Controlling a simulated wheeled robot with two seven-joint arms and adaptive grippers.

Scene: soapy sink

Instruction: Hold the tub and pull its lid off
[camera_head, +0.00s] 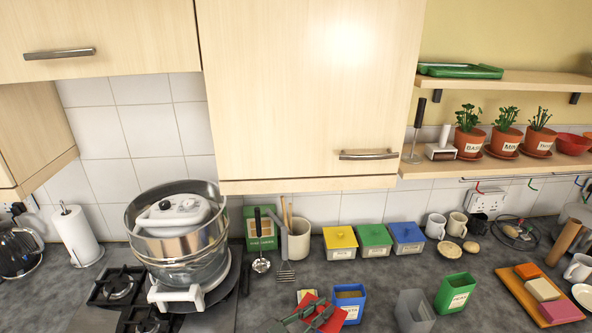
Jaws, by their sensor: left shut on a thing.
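An open blue tub (350,305) stands just right of the gripper. An open green tub (455,293) and an empty grey tub (413,312) are further right. My right gripper is not in view.
A large glass-bowled cooker (185,250) stands by the hob on the left. A utensil crock (299,240) and a ladle (261,262) are behind the gripper. An orange board (522,290) with coloured blocks lies right. Cupboards (310,90) hang overhead. Some mid-right counter is bare.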

